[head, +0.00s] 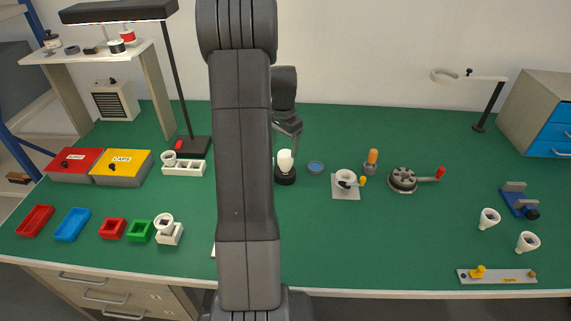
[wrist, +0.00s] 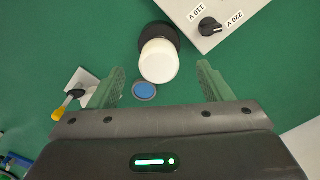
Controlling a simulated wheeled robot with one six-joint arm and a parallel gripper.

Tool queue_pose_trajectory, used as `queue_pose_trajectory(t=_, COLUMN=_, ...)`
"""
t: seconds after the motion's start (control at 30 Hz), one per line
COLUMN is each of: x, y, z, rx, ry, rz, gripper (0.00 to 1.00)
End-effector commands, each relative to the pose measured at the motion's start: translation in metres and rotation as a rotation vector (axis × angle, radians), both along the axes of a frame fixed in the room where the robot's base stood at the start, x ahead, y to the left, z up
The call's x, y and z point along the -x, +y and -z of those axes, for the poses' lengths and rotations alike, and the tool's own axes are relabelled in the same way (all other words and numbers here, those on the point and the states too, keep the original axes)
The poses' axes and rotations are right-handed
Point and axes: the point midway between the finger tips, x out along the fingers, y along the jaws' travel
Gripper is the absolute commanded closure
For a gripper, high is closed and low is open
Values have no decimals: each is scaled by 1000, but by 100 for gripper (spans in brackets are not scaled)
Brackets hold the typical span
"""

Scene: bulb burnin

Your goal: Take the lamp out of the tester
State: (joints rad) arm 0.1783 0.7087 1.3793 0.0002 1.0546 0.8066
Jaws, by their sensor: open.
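The lamp, a white bulb (head: 285,160), stands upright in the round black socket of the tester (head: 285,178). In the wrist view the bulb (wrist: 159,62) faces me, with the black socket (wrist: 157,34) behind it. My gripper (wrist: 160,72) is open, its two green-grey fingers on either side of the bulb in that view, with gaps and no visible contact. In the head view my gripper (head: 290,141) is just above the bulb, partly hidden by my arm. A white box with a 110 V / 220 V knob (wrist: 209,26) is beside the socket.
A blue round button (head: 315,167) is close to the socket's right. Beyond it are a white plate holding a cup with a yellow lever (head: 345,192) and a round crank device (head: 403,181). A black desk lamp (head: 195,147) stands left.

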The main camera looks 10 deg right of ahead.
Motion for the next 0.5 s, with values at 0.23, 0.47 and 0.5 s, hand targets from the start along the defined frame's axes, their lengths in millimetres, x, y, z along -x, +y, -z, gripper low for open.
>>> queue_pose_trajectory(t=0.23, x=0, y=0, z=27, rx=0, ry=1, rz=-1, gripper=27)
queue_pose_trajectory(t=0.47, x=-1, y=-5, z=47, rx=-1, ry=3, rz=1, gripper=27)
queue_pose_trajectory(t=0.5, x=-1, y=-6, z=53, rx=-1, ry=3, rz=1, gripper=27)
